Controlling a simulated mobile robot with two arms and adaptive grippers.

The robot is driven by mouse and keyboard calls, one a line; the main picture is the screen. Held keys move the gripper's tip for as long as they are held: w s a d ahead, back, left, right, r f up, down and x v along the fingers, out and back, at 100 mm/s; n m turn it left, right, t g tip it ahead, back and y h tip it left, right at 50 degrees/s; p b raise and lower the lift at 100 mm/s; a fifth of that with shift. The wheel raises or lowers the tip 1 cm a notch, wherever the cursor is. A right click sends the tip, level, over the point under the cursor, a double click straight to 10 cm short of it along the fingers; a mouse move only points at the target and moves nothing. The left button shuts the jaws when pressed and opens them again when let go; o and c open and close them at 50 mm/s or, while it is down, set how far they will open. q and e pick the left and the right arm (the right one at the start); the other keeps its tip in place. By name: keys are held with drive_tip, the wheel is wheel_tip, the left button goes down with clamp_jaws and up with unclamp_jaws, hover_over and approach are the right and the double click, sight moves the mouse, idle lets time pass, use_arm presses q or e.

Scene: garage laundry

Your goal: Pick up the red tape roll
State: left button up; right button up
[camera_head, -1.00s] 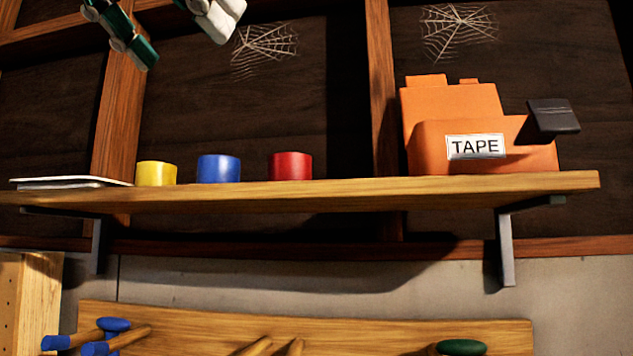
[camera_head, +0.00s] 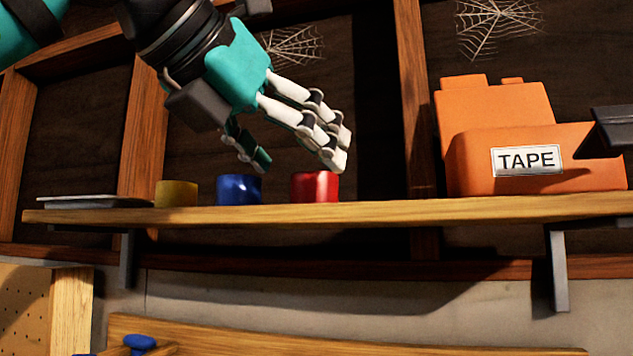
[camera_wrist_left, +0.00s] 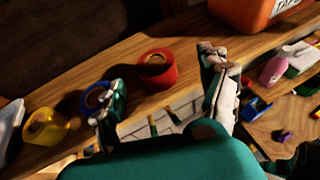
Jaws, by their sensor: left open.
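The red tape roll (camera_head: 315,187) stands on the wooden shelf (camera_head: 400,212), right of a blue roll (camera_head: 239,189) and a yellow roll (camera_head: 177,194). My left gripper (camera_head: 298,163) reaches down from the upper left, its fingers spread and empty. In the head view its white fingers overlap the top of the red roll. In the left wrist view the red roll (camera_wrist_left: 157,70) lies beyond the gap between the open fingers (camera_wrist_left: 165,90); I cannot tell whether they touch it. The blue roll (camera_wrist_left: 97,97) is partly hidden by the left finger.
An orange tape bin (camera_head: 500,170) labelled TAPE sits on the shelf's right part. A flat pale item (camera_head: 95,201) lies at the shelf's left end. Shelf space between the red roll and the bin is clear. A wooden rack (camera_head: 300,340) is below.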

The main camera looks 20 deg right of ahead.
sight(310, 178)
use_arm(q)
drive_tip(key=shift+w+d, duration=0.1)
drive_tip(key=shift+w, duration=0.1)
drive_tip(key=p+x, duration=0.1)
drive_tip(key=x, duration=0.1)
drive_tip(key=p+x, duration=0.1)
drive_tip(key=x, duration=0.1)
drive_tip(key=shift+w+f+p, duration=0.2)
drive_tip(key=shift+w+p, duration=0.15)
drive_tip(key=shift+p, duration=0.05)
drive_tip(key=shift+w+d+f, duration=0.1)
drive_tip(key=shift+f, duration=0.05)
drive_tip(key=shift+s, duration=0.25)
drive_tip(key=c, duration=0.4)
drive_tip(key=shift+w, duration=0.15)
drive_tip(key=c, duration=0.7)
drive_tip(key=shift+c, duration=0.5)
use_arm(e)
drive_tip(key=r, duration=0.2)
drive_tip(key=shift+s+a+r, duration=0.15)
drive_tip(key=shift+a+r, duration=0.05)
drive_tip(key=shift+r, duration=0.2)
